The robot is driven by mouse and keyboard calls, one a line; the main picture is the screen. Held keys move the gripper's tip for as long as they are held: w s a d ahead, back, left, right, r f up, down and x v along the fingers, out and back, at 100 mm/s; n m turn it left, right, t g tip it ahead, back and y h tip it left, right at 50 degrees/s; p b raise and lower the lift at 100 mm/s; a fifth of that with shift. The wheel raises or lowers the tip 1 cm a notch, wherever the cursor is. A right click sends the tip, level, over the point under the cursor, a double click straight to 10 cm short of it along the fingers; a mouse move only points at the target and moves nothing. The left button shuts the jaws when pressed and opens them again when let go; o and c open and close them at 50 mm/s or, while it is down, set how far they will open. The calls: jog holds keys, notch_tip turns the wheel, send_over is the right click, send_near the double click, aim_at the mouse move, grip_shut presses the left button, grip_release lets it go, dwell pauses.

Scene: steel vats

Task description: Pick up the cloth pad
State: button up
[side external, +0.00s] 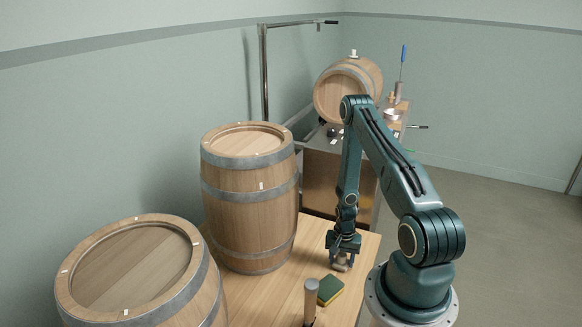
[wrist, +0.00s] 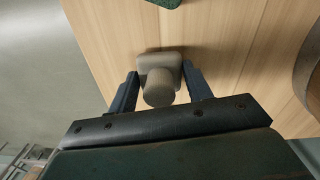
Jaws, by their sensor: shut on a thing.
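The cloth pad (wrist: 159,78) is a pale grey-beige piece with a squarish base and a round, knob-like part towards the camera. In the wrist view it sits between the two fingers of my gripper (wrist: 160,72), with wood behind it. My gripper is shut on it. In the side external view my gripper (side external: 342,260) points down low over the wooden table (side external: 270,290), near its right edge. Only a small pale part of the pad (side external: 341,267) shows there between the fingers. I cannot tell whether the pad touches the table.
A green and yellow sponge (side external: 330,290) lies in front of my gripper, beside an upright grey-topped tool (side external: 310,300). One large barrel (side external: 250,200) stands left of my gripper, another (side external: 140,270) in the near left. A lying barrel (side external: 347,92) is at the back.

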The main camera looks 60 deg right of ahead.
aim_at(342, 254)
notch_tip(342, 254, up, 19)
jog(key=shift+r, duration=0.2)
dwell(0.7)
dwell(0.4)
jog(key=o, duration=0.3)
jog(key=shift+c, duration=1.1)
jog(key=d+f, duration=1)
jog(key=d, duration=0.2)
jog(key=shift+w+f, duration=0.15)
jog(key=shift+w, duration=0.3)
